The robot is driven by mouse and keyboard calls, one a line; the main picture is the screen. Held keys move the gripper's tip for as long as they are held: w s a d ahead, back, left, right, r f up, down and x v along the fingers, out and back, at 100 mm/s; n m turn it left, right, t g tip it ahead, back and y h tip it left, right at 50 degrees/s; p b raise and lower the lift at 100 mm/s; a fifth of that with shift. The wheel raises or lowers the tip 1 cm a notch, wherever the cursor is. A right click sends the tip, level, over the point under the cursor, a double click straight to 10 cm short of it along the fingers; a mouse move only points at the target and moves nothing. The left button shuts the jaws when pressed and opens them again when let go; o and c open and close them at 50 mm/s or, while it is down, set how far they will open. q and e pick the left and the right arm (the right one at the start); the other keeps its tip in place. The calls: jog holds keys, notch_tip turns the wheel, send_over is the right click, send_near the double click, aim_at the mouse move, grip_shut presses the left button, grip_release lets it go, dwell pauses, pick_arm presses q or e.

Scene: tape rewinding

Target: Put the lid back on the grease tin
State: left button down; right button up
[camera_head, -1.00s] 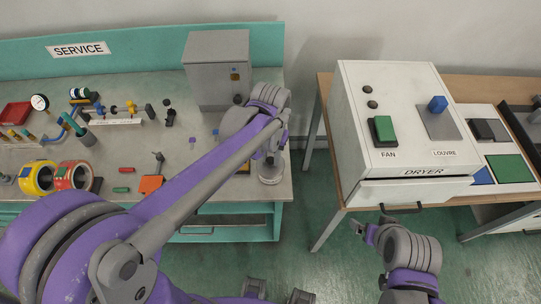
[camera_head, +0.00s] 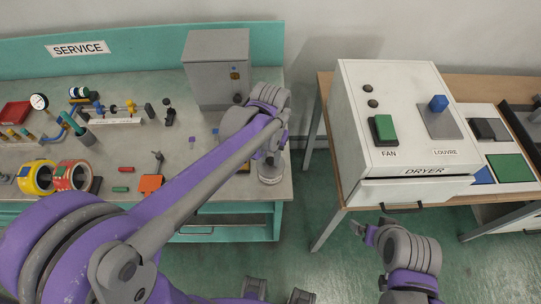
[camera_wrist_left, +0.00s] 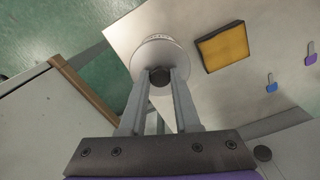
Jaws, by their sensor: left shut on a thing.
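My left gripper (camera_head: 270,158) is at the front right corner of the service bench. In the left wrist view the left gripper (camera_wrist_left: 160,74) is shut on the dark knob (camera_wrist_left: 160,77) of a round pale grey lid (camera_wrist_left: 152,55). The grease tin (camera_head: 271,174) is a short round grey can directly below. A strip of its marked side (camera_wrist_left: 157,37) shows past the lid's edge. I cannot tell whether the lid is fully seated or just above the rim. My right gripper (camera_head: 357,227) is away from the bench, in front of the dryer, and its jaw opening is unclear.
A yellow pad with a dark border (camera_wrist_left: 222,47) lies beside the tin. A grey cabinet (camera_head: 216,70) stands behind the left gripper. Tape rolls (camera_head: 70,175) and small tools are on the bench's left. The dryer (camera_head: 400,130) stands on a separate table to the right, across a floor gap.

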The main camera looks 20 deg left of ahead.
pick_arm(q)
jog(key=c, duration=0.5)
grip_release()
jog(key=shift+c, duration=0.2)
jog(key=o, duration=0.5)
jog(key=shift+r+p, duration=1.75)
jog(key=shift+r, duration=1.8)
pick_arm(e)
jog(key=shift+t, duration=0.3)
jog(key=r, duration=0.1)
jog(key=w+r, duration=0.1)
jog(key=r, duration=0.1)
jog(key=w+r, duration=0.1)
jog(key=r, duration=0.1)
jog(key=shift+w, duration=0.15)
pick_arm(q)
jog(key=shift+f, duration=0.1)
